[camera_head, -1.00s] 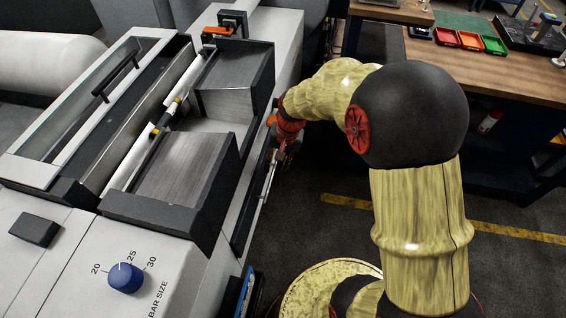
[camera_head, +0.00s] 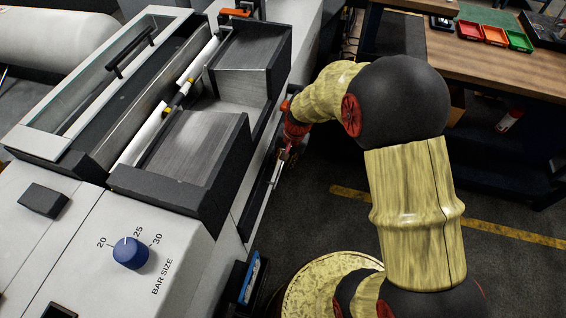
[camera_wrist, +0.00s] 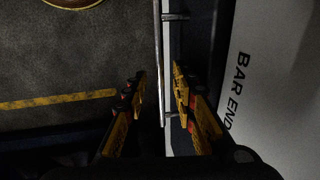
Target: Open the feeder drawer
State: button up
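The feeder drawer shows edge-on as a dark front (camera_head: 258,196) on the right side of the pale bar feeder. In the wrist view its dark front (camera_wrist: 198,40) carries a thin metal bar handle (camera_wrist: 158,40) on short posts. My gripper (camera_wrist: 158,88) has its yellow fingers apart, one on each side of the handle bar, with gaps visible on both sides. In the head view my gripper (camera_head: 286,155) is beside the drawer front, small and partly hidden by my arm. I cannot tell whether the drawer stands out from the feeder.
The feeder top holds dark metal blocks (camera_head: 190,145) and a blue bar-size knob (camera_head: 131,252). A workbench (camera_head: 470,62) with colored trays (camera_head: 495,36) stands at the back right. Open floor with a yellow line (camera_head: 490,228) lies right of the feeder.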

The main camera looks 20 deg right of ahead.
jog(key=shift+c, duration=1.1)
jog(key=c, duration=0.4)
grip_shut()
